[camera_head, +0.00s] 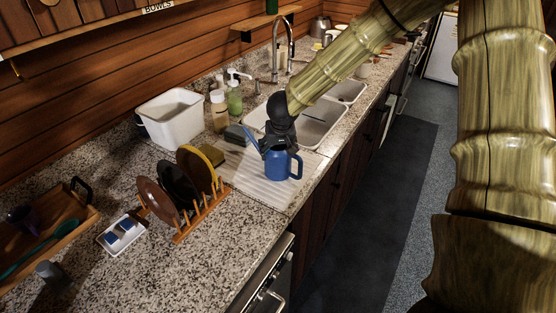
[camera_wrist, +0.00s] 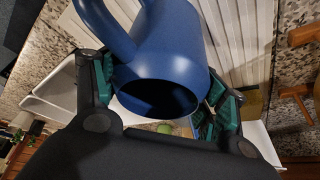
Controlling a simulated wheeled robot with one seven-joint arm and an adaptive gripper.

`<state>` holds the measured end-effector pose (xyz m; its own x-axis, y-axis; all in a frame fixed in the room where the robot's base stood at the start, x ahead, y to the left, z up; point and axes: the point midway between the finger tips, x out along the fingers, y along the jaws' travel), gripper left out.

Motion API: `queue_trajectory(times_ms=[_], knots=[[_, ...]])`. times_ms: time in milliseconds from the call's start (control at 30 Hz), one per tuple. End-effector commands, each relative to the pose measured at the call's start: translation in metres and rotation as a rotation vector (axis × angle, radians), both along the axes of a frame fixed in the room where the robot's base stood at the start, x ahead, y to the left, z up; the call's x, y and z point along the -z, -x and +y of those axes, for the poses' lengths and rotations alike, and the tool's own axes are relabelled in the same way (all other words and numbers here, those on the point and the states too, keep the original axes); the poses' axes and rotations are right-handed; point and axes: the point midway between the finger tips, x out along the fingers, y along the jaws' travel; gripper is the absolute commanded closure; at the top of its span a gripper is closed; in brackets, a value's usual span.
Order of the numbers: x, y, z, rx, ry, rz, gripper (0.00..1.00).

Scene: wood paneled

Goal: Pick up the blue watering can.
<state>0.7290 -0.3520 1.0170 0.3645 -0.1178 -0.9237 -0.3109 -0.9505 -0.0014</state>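The blue watering can (camera_head: 279,168) stands upright on the white ribbed drainboard beside the sink, its spout to the left and its handle to the right. My gripper (camera_head: 277,148) is directly over it, pointing down. In the wrist view the can (camera_wrist: 175,50) fills the upper middle, with its dark round opening facing the camera. My gripper's two fingers with teal pads (camera_wrist: 158,95) lie on either side of the can's body, close to it. Whether both pads press on it is not clear. Whether the can's base touches the drainboard is hidden from me.
A wooden plate rack (camera_head: 203,215) with several plates stands left of the drainboard (camera_head: 240,178). A white tub (camera_head: 172,115) and bottles (camera_head: 235,98) are behind it. The sink (camera_head: 322,130) and tap (camera_head: 283,45) are beyond the can.

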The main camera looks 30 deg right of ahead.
Motion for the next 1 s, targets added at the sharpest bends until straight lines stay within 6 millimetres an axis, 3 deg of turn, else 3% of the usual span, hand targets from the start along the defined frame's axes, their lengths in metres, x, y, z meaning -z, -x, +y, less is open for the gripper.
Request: queue_trajectory(times_ms=[433,733,1000], knots=[[-0.004,0.000,0.000,0.001,0.000,-0.001,0.56],[-0.037,-0.001,0.000,0.002,0.000,-0.003,0.56],[-0.038,0.041,0.042,-0.004,0.002,0.000,0.56]])
